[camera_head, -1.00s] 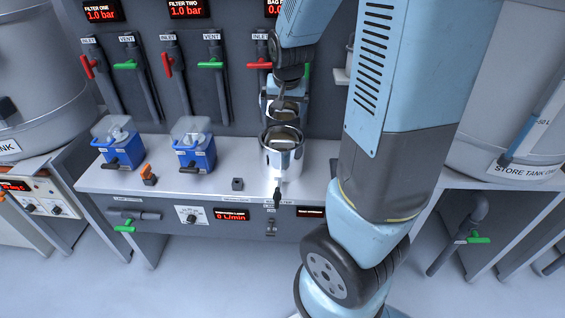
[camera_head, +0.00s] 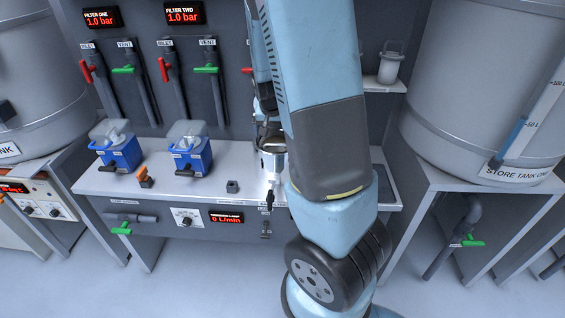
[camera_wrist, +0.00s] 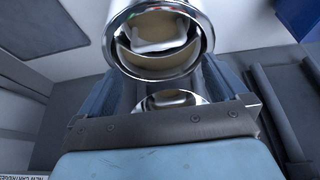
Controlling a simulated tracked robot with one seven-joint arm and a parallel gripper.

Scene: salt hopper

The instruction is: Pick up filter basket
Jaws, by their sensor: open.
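A shiny steel cylinder (camera_head: 271,160) stands upright at the bench's right part, partly covered by my arm. In the wrist view the cylinder (camera_wrist: 203,30) is open-topped, with what looks like the filter basket (camera_wrist: 155,30) inside, a pale handle across its mouth. My gripper (camera_wrist: 160,62) is open, its fingers on either side of the view below the rim; I cannot tell whether they touch anything. A second shiny round shape (camera_wrist: 170,100) shows between the fingers, possibly a reflection. In the head view the gripper is mostly hidden by my arm.
A white container with a wire handle (camera_head: 389,66) stands on a small wall shelf (camera_head: 385,86). Two blue units (camera_head: 190,157) and an orange-handled part (camera_head: 145,178) stand left on the bench. Red and green valve handles (camera_head: 207,70) line the wall behind. Store tank (camera_head: 470,90) is at right.

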